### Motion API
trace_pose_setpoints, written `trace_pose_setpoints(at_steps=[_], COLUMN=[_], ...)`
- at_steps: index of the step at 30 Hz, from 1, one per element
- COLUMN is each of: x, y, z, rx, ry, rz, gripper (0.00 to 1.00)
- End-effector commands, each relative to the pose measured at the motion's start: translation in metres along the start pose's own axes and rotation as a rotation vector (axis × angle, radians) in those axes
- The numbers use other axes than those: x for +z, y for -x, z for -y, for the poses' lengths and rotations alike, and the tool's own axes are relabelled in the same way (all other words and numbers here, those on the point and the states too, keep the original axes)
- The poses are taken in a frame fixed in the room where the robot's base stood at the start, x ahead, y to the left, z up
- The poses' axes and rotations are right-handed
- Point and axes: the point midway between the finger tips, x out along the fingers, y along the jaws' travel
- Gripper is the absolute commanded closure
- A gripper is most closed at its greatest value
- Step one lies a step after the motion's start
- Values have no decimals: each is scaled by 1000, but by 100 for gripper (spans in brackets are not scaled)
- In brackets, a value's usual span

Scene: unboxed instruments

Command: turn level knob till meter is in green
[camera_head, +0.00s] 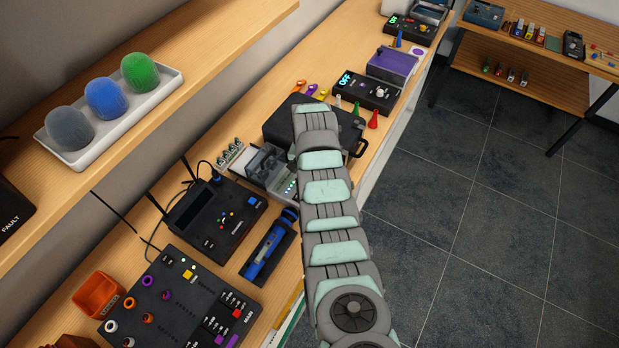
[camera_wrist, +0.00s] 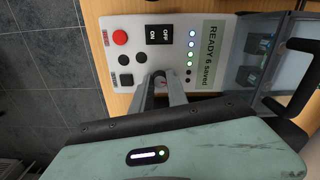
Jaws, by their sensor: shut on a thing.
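In the wrist view, a white panel (camera_wrist: 172,52) lies under my gripper (camera_wrist: 160,82). My gripper's two fingers are closed around a small round knob, mostly hidden between them. A column of small lights (camera_wrist: 191,44) beside it has the upper ones lit blue to green and the lowest dark. A pale green display (camera_wrist: 211,50) reads "READY 6 saved". No needle meter is clear to me. In the head view, part of a grey instrument with green lights (camera_head: 290,186) shows left of my arm, which hides my gripper.
The panel also has a red button (camera_wrist: 120,37), two black round controls and an ON/OFF switch (camera_wrist: 158,36). A clear-lidded box (camera_wrist: 262,50) adjoins it. A black case (camera_head: 285,125), a router-like box (camera_head: 215,215) and a blue tool (camera_head: 268,250) crowd the bench.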

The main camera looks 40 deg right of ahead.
Motion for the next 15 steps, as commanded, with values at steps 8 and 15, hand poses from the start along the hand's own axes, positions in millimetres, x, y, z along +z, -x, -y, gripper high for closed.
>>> trace_pose_setpoints(at_steps=[8, 15], x=[0, 0], y=[0, 0], z=[0, 0], rx=[0, 0], ry=[-9, -8], rz=[-1, -1], gripper=[100, 74])
